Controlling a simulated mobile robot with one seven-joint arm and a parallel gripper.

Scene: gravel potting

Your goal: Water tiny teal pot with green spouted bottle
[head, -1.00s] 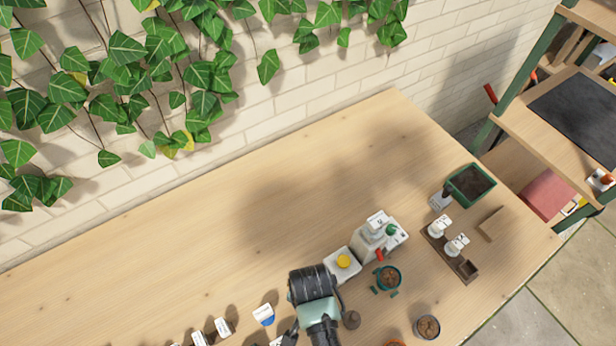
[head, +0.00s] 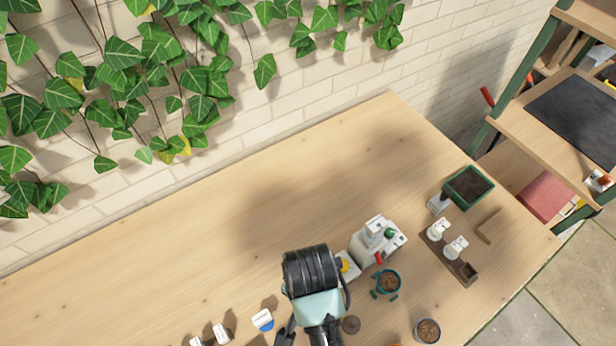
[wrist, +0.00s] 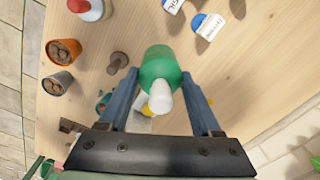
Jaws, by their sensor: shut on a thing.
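The green spouted bottle (wrist: 160,68), with a white spout, is between the fingers of my gripper (wrist: 161,88) in the wrist view, and the gripper is shut on it. In the head view my arm hides the bottle. The tiny teal pot (head: 388,281) holds brown fill and stands on the table, right of my wrist in the head view, with small teal pieces around it. In the wrist view only a bit of teal (wrist: 103,101) shows beside the left finger. The bottle is apart from the pot.
A white device (head: 377,240) with a red part stands just behind the pot. A grey pot (head: 428,329) stands to its front right. A dark rack (head: 462,265) holds white bottles, near a green planter (head: 447,202). Blue-and-white bottles (head: 263,320) stand left. The back-left tabletop is clear.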

